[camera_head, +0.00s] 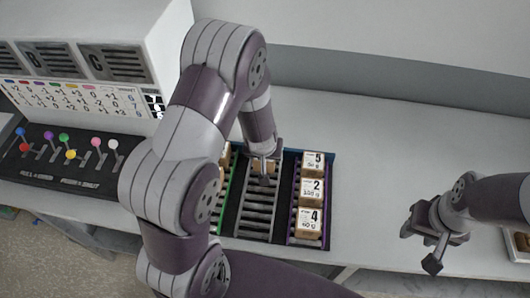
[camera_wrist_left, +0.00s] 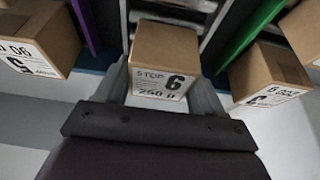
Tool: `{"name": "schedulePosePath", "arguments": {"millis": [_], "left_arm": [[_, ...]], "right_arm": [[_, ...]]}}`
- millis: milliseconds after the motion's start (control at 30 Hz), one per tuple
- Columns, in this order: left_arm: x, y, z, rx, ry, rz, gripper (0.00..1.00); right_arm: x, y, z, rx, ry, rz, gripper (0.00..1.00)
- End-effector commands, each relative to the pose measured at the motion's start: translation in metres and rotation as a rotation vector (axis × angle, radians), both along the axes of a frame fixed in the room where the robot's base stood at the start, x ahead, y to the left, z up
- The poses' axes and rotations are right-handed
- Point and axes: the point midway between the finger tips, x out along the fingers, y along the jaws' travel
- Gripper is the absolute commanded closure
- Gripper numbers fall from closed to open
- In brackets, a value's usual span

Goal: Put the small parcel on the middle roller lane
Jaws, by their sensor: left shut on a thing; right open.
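The small parcel (camera_wrist_left: 165,60) is a brown box marked 6 and 250 g. My left gripper (camera_wrist_left: 162,85) is shut on it, with one finger on each side. In the head view the parcel (camera_head: 262,165) and my left gripper (camera_head: 265,158) are at the far end of the middle roller lane (camera_head: 257,215), between the green and purple rails. I cannot tell whether the parcel touches the rollers. The near part of the middle lane is bare. My right gripper (camera_head: 420,246) is open and empty, off to the right near the table's front edge.
The right lane (camera_head: 297,232), with purple rails, holds parcels (camera_head: 312,190) marked 5, 2 and 4. The left lane (camera_head: 226,205), with green rails, is mostly behind my left arm. A panel with coloured knobs (camera_head: 70,155) stands at left.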

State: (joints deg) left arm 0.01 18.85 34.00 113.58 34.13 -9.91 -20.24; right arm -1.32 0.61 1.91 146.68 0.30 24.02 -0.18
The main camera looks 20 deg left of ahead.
Motion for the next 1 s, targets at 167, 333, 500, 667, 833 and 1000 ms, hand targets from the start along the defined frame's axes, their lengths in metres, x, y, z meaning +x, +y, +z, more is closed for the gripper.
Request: {"name": "schedulePosePath", "arguments": {"millis": [167, 333, 500, 667, 833, 1000], "left_arm": [[0.000, 0.000, -0.004, 0.000, -0.001, 0.000, 0.78], [0.000, 0.000, -0.008, 0.000, -0.001, 0.001, 0.78], [0.000, 0.000, -0.007, 0.000, -0.001, 0.001, 0.02], [0.000, 0.000, -0.007, 0.000, 0.000, 0.000, 0.02], [-0.003, -0.001, 0.003, 0.001, -0.001, -0.001, 0.02], [-0.017, -0.005, 0.046, -0.001, -0.002, 0.001, 0.02]], "right_arm": [[0.000, 0.000, -0.004, 0.000, 0.000, 0.000, 0.57], [0.000, 0.000, -0.007, 0.000, 0.000, 0.000, 0.57], [0.000, 0.000, -0.006, 0.000, 0.000, 0.000, 0.57], [0.000, 0.000, -0.006, 0.000, 0.000, 0.000, 0.57], [0.000, 0.000, -0.001, 0.000, 0.000, 0.000, 0.57], [0.000, 0.000, 0.020, 0.000, 0.000, 0.000, 0.57]]}}
